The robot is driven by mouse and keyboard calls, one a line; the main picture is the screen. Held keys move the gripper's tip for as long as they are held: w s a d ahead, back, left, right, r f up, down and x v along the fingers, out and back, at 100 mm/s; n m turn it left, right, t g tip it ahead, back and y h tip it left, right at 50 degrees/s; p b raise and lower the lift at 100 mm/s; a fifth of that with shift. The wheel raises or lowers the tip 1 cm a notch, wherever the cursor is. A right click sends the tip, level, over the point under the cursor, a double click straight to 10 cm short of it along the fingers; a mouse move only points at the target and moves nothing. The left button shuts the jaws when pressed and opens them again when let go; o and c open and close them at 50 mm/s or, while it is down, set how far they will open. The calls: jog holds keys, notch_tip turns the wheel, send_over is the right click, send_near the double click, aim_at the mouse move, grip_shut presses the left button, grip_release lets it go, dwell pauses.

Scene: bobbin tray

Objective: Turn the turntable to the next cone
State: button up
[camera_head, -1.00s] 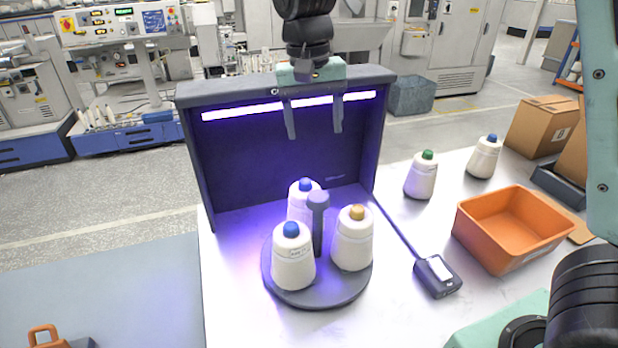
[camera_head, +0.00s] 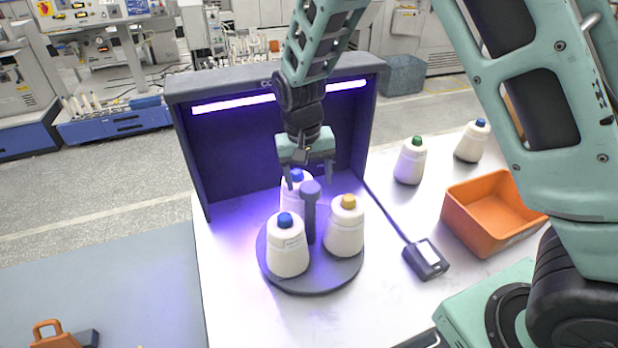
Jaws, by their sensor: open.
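The dark round turntable (camera_head: 308,284) stands on the white table in front of the UV booth. It carries three white cones: one with a blue tip (camera_head: 288,248) at the front left, one with a yellow tip (camera_head: 344,228) at the right, and one with a blue tip (camera_head: 290,194) at the back, partly hidden. A dark post with a round knob (camera_head: 311,190) rises from the turntable's middle. My gripper (camera_head: 309,182) is open, fingers down, with its fingertips near the height of the knob in the picture. I cannot tell whether they touch it.
The dark booth (camera_head: 188,150) with a lit violet tube stands behind the turntable. A cabled control box (camera_head: 426,260), an orange bin (camera_head: 474,238), a green-tipped cone (camera_head: 410,162) and a blue-tipped cone (camera_head: 472,142) are on the right. The table's front is clear.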

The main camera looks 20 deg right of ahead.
jog(key=shift+d+f, duration=0.1)
jog(key=shift+f, duration=0.95)
jog(key=c, duration=1.4)
jog(key=shift+o, duration=0.2)
